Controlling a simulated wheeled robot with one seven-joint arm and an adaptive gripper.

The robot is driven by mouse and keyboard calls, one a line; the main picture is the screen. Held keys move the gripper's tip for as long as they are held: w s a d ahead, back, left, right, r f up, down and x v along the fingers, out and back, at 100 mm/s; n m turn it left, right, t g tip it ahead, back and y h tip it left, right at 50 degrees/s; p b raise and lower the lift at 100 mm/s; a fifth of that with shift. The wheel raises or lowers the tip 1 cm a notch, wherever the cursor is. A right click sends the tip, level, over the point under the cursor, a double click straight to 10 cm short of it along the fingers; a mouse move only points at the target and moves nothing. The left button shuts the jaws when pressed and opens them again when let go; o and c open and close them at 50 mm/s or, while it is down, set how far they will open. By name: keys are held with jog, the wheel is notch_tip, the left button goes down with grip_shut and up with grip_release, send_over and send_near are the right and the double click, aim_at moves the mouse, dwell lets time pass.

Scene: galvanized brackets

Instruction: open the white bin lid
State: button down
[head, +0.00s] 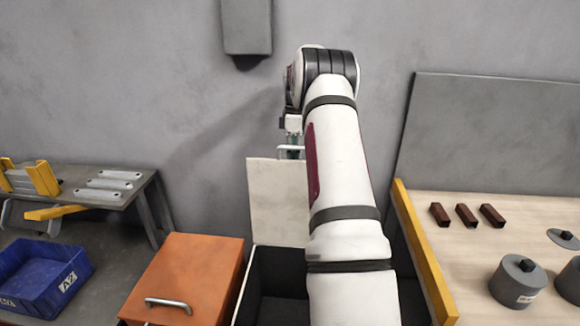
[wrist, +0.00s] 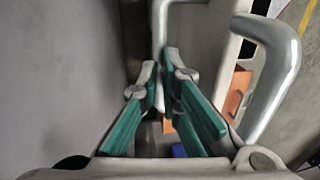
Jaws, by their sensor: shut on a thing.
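The white bin (head: 242,287) stands low in the middle of the head view, its dark inside partly showing. Its white lid (head: 272,200) is raised, standing about upright near the grey wall; my arm hides its right part. My gripper (head: 291,152) is at the lid's top edge, small and partly hidden in the head view. In the wrist view my gripper (wrist: 166,72) has its teal-padded fingers close together, shut on the grey bar handle (wrist: 280,75). The exact contact is hard to see.
An orange box (head: 200,262) with a metal handle stands just left of the bin. A blue crate (head: 45,280) is further left, below a bench (head: 140,187) with metal brackets. A wooden table (head: 460,265) with brown blocks and grey cylinders is at right.

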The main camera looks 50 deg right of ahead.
jog(key=shift+d+f, duration=0.15)
jog(key=shift+f, duration=0.6)
jog(key=shift+d+f, duration=0.1)
jog(key=shift+f, duration=0.6)
jog(key=shift+b, duration=0.3)
jog(key=c, duration=1.7)
grip_release()
jog(key=shift+o, duration=0.2)
notch_tip(320, 180, up, 8)
jog(key=w+d, duration=0.1)
jog(key=shift+d+f, duration=0.15)
jog(key=shift+f, duration=0.1)
jog(key=shift+w, duration=0.1)
jog(key=shift+w+d, duration=0.1)
